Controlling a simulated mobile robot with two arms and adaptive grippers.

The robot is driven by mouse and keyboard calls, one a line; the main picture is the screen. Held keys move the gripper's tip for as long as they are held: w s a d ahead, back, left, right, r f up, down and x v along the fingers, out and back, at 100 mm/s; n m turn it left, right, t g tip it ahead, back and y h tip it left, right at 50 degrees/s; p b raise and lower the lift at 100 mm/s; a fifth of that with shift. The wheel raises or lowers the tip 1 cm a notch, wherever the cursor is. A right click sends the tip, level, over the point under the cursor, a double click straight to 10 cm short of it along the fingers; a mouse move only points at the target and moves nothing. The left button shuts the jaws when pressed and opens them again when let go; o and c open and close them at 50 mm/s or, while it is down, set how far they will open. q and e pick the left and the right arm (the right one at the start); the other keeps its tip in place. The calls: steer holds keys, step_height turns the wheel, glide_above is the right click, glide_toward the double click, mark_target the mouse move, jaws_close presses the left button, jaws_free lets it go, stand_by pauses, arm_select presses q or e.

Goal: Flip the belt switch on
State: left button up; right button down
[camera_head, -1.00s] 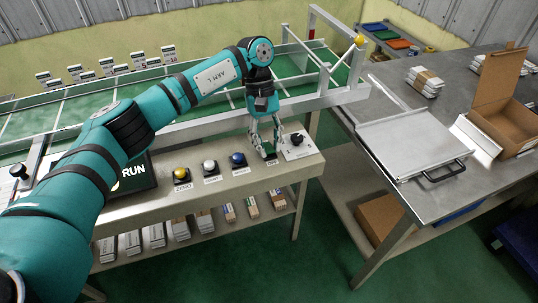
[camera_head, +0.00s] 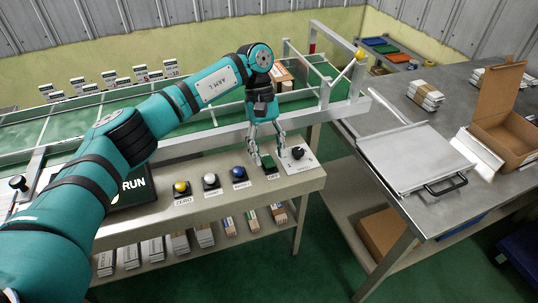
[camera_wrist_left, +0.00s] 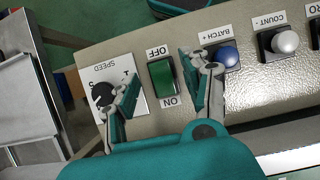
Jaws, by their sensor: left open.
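The belt switch is a green rocker in a black frame (camera_wrist_left: 162,78), set on the beige control panel (camera_head: 225,194) between labels OFF and ON in the left wrist view. It also shows in the head view (camera_head: 268,162). My left gripper (camera_head: 267,157) is above it, open and empty. In the left wrist view its fingers (camera_wrist_left: 160,80) stand apart, one toward the speed knob (camera_wrist_left: 102,95), the other toward the blue button (camera_wrist_left: 228,57). I cannot tell whether either finger touches the panel. Which side of the rocker is pressed is unclear. My right gripper is not in view.
White (camera_head: 210,181), yellow (camera_head: 181,188) and blue (camera_head: 239,175) buttons line the panel. The conveyor (camera_head: 100,125) runs behind it, with a brown-and-white package (camera_head: 283,72) on it behind my arm. A steel table (camera_head: 397,111) stands to the right.

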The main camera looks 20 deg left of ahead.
arm_select(q)
steer(key=v, duration=1)
steer(key=shift+r, duration=0.2)
steer(key=shift+w, duration=0.1)
